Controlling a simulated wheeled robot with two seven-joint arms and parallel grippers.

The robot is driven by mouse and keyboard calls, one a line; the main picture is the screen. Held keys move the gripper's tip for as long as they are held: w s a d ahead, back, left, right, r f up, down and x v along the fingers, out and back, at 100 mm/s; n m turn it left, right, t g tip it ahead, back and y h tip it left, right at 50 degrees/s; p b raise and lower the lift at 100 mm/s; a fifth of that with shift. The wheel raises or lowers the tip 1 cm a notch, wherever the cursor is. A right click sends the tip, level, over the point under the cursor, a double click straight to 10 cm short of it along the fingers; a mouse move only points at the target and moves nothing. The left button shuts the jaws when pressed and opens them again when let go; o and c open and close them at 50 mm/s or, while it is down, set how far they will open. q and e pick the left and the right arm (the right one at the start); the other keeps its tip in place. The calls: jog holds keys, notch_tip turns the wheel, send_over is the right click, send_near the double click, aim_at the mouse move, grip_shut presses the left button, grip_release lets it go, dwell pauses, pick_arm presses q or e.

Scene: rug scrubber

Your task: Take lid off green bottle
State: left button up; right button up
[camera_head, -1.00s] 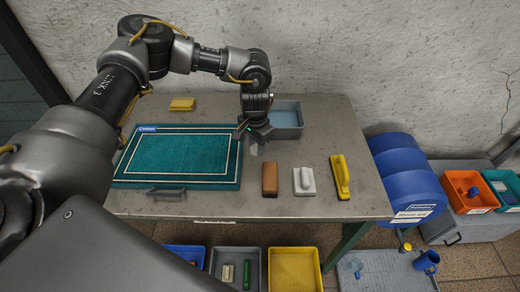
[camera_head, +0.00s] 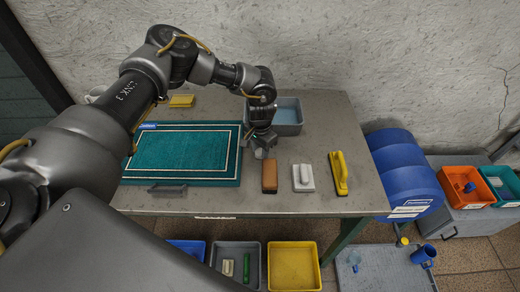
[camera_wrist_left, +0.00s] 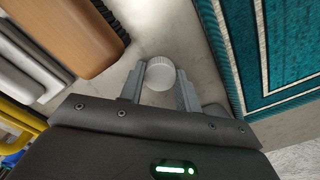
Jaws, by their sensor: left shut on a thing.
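My left gripper (camera_head: 262,146) comes down over the grey table between the green rug and the brown brush. In the left wrist view, my left gripper (camera_wrist_left: 161,88) is shut on a round, pale, ribbed lid (camera_wrist_left: 160,72), with one finger on each side. The lid is seen from above. What lies under it is hidden, and I see no green bottle body for certain. My right gripper is not in view.
A green rug (camera_head: 183,155) lies left of the gripper. A brown brush (camera_head: 270,176), a white scrubber (camera_head: 302,178) and a yellow brush (camera_head: 339,174) stand to the right. A grey basin (camera_head: 288,117) is behind. Bins, including a yellow one (camera_head: 294,284), sit below the front edge.

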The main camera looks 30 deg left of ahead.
aim_at(260, 152)
pick_arm(q)
jog(key=shift+f, duration=0.15)
jog(key=o, duration=1.1)
jog(key=shift+r, duration=0.25)
notch_tip(260, 152, up, 12)
jog(key=shift+f+b, duration=0.1)
jog(key=shift+b, duration=1.1)
